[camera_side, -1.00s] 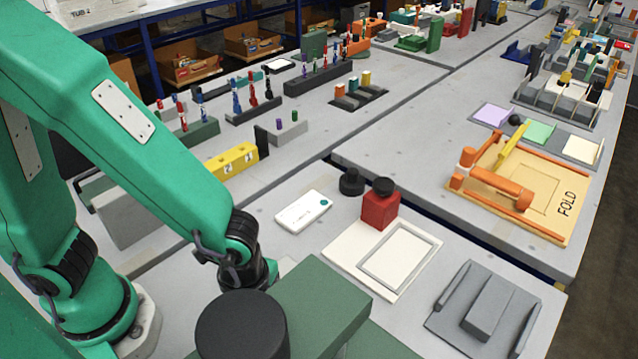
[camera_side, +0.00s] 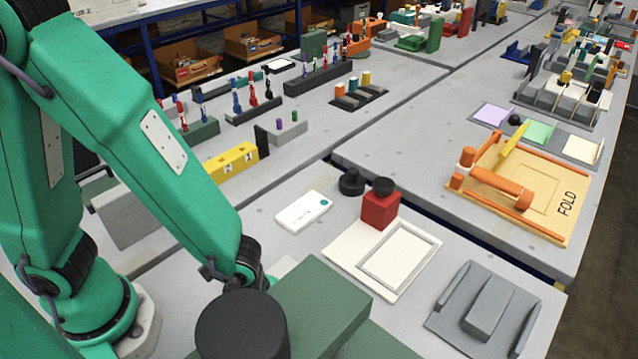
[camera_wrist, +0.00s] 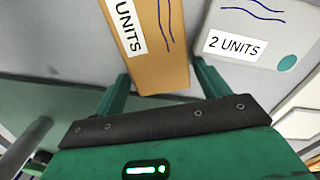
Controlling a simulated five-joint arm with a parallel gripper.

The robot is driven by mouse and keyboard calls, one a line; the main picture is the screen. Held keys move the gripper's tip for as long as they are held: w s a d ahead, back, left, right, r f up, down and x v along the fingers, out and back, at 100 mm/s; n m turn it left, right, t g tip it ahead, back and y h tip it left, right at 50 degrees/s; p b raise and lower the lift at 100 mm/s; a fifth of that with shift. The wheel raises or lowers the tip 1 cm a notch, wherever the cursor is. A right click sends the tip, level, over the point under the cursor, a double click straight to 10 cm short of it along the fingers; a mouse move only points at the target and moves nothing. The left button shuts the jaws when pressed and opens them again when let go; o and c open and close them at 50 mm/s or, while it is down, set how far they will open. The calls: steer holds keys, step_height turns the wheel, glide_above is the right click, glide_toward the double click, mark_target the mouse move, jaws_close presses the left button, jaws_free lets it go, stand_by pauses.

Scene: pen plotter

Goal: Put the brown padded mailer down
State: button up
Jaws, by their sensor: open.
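The brown padded mailer (camera_wrist: 150,45) shows in the wrist view, with a white label ending in "UNITS" and blue wavy lines. Its near end lies between the two green fingers of my gripper (camera_wrist: 160,70). The fingers are spread, with a narrow gap on each side of the mailer. I cannot tell its height above the surface. In the side view, the mailer and my fingers are hidden behind a dark cylinder and a green block.
A white mailer (camera_wrist: 245,40) marked "2 UNITS" lies close to the right finger; a white teal-dotted packet (camera_side: 303,211) shows in the side view. Beyond are a red block (camera_side: 380,211), a framed white plate (camera_side: 398,258) and a grey fixture (camera_side: 484,312). The dark cylinder (camera_side: 242,325) stands in front.

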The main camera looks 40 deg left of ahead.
steer(key=c, duration=0.8)
steer(key=shift+r, duration=0.1)
steer(key=shift+r, duration=4.9)
steer(key=shift+w, duration=0.1)
steer(key=w+a+r+n, duration=0.2)
steer(key=w+a+n, duration=0.1)
steer(key=w, duration=0.4)
steer(key=w+a+r+n, duration=0.2)
steer(key=w+a+n, duration=0.15)
steer(key=w, duration=0.25)
steer(key=w+a+r+n, duration=0.1)
steer(key=w+a+n, duration=0.1)
steer(key=w+a, duration=0.1)
steer(key=w+a+r+n, duration=0.2)
steer(key=w+a, duration=0.1)
steer(key=a, duration=0.3)
steer(key=w+a+r+n, duration=0.2)
steer(key=w+a+n, duration=0.1)
steer(key=a, duration=0.1)
steer(key=shift+w+a, duration=0.15)
steer(key=shift+a, duration=0.15)
